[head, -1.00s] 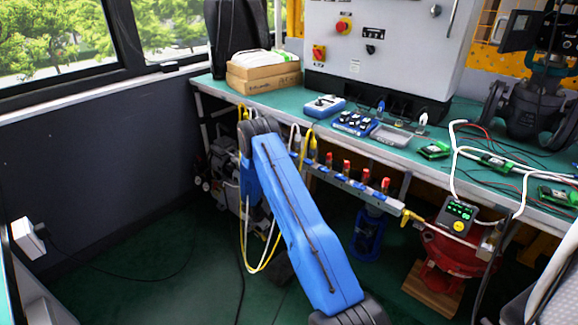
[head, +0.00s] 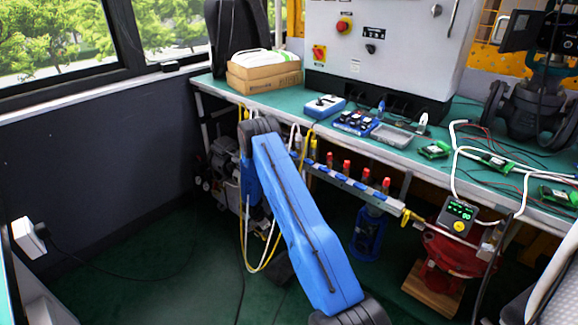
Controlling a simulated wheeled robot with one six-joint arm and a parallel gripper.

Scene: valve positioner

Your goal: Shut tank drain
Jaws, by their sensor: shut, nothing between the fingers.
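No part that I can clearly make out as the tank drain shows in the head view. A dark machine (head: 222,152), possibly the tank unit, stands under the left end of the bench, partly hidden by hoses and my arm. A manifold rail (head: 345,182) with several red-capped fittings and blue parts runs below the bench's front edge. My blue arm rises from the bottom centre to this area and bends down behind its own link. My gripper is hidden, so its place relative to the drain cannot be seen.
The green bench (head: 400,148) carries boxes (head: 263,78), a control cabinet (head: 385,50), small devices and cables. Yellow and white hoses (head: 246,235) hang beside my arm. A red valve body (head: 450,255) stands on a wooden block at right. Floor at left is mostly clear, with a cable.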

